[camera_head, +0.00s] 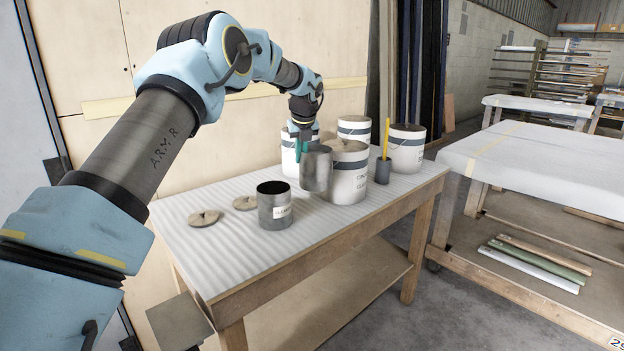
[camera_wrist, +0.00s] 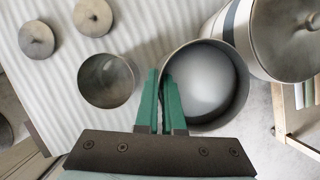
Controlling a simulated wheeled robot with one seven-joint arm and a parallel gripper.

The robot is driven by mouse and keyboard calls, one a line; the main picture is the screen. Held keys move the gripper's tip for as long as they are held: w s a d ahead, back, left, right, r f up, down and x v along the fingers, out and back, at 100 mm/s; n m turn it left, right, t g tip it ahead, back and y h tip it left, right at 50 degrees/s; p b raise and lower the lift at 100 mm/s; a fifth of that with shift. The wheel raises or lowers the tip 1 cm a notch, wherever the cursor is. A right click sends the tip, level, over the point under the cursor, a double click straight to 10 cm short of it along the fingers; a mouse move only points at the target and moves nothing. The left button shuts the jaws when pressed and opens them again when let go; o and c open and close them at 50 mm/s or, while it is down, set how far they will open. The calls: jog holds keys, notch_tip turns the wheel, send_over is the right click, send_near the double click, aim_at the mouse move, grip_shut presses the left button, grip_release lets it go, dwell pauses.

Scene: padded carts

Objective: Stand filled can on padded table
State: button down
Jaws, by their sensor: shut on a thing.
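My gripper (camera_head: 302,148) is shut on the rim of a grey metal can (camera_head: 316,170). In the wrist view the green fingers (camera_wrist: 165,100) pinch the left wall of this can (camera_wrist: 240,100), which holds a pale grey-white fill. The can is upright and appears raised above the corrugated white worktable (camera_head: 225,260), in front of a white bucket. A second, labelled grey can (camera_head: 274,208) stands on the worktable; its inside looks dark and empty in the wrist view (camera_wrist: 107,80). The padded table (camera_head: 540,155), with a white cover, stands apart at the right.
Several white buckets (camera_head: 348,178) stand close behind and right of the held can. A dark cup (camera_head: 383,171) with a yellow stick is beside them. Two round lids (camera_head: 204,218) lie at the left. The padded table's visible top is clear. A floor gap separates the tables.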

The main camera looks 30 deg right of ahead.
aim_at(301, 185)
jog(key=shift+w+f, duration=0.15)
jog(key=shift+w, duration=0.1)
jog(key=shift+d+f+p, duration=0.1)
jog(key=shift+f+p, duration=1.7)
jog(key=shift+f, duration=2.85)
jog(key=c, duration=1.4)
grip_release()
jog(key=shift+f, duration=0.2)
jog(key=shift+c, duration=0.2)
jog(key=o, duration=0.4)
jog(key=shift+r, duration=0.1)
jog(key=b+v, duration=0.4)
jog(key=v, duration=0.8)
